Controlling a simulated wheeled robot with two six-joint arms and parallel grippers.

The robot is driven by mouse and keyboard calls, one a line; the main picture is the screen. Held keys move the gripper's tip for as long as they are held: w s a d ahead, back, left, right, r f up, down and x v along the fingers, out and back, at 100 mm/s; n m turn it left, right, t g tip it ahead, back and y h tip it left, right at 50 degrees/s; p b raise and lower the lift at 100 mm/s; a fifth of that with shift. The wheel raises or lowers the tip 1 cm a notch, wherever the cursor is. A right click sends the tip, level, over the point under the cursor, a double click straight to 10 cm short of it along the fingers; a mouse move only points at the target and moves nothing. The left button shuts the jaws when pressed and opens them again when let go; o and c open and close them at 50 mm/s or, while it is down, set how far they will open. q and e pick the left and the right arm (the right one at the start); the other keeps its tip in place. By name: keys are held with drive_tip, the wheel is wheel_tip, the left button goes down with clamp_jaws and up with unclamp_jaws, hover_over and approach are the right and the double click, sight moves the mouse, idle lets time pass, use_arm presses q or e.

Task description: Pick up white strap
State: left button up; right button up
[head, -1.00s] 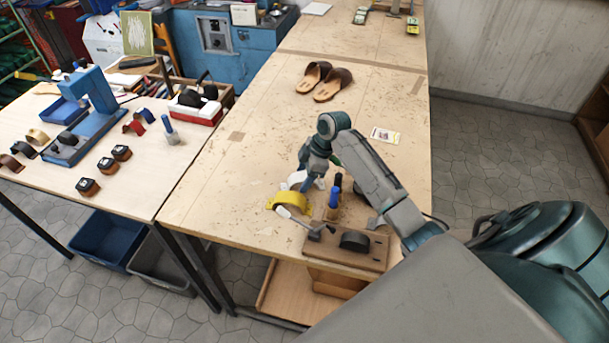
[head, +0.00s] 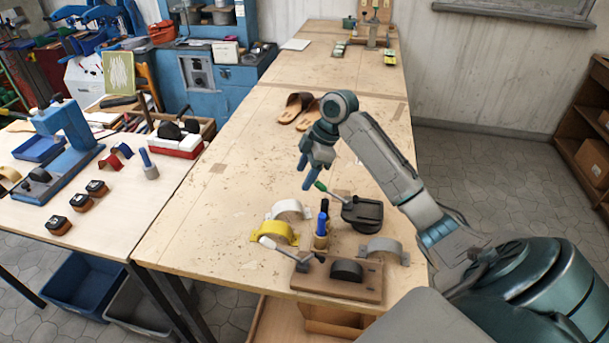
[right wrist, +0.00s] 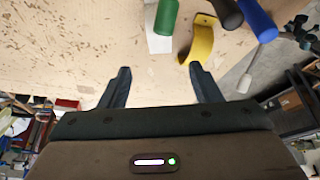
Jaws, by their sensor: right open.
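The white strap (head: 290,208) is an arched band standing on the wooden bench, behind the yellow strap (head: 274,232). In the right wrist view the white strap (right wrist: 158,42) is partly hidden by a green handle. My right gripper (head: 305,173) is open and empty. It is above the bench, beyond and apart from the white strap. Its two fingers show in the right wrist view (right wrist: 160,70) with bare bench between them. A grey strap (head: 382,250) stands to the right. My left gripper is not in view.
A black tool with a green handle (head: 362,213) sits just right of the white strap. A cup of blue- and black-handled tools (head: 321,242) and a wooden block with a black roller (head: 366,281) are nearer. Brown sandals (head: 291,108) lie farther back.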

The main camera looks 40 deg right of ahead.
drive_tip(key=shift+o, duration=0.4)
drive_tip(key=b, duration=0.4)
hover_over(288, 204)
drive_tip(key=s+d, duration=0.1)
drive_tip(key=d, duration=0.2)
drive_tip(key=f, duration=0.5)
drive_tip(key=shift+s+a+f, duration=0.2)
drive_tip(key=shift+a, duration=0.05)
drive_tip(key=p+x, duration=0.3)
drive_tip(key=x, duration=0.2)
drive_tip(key=shift+a+r, duration=0.1)
drive_tip(key=shift+a, duration=0.05)
drive_tip(key=shift+f, duration=0.25)
drive_tip(key=c, duration=1.1)
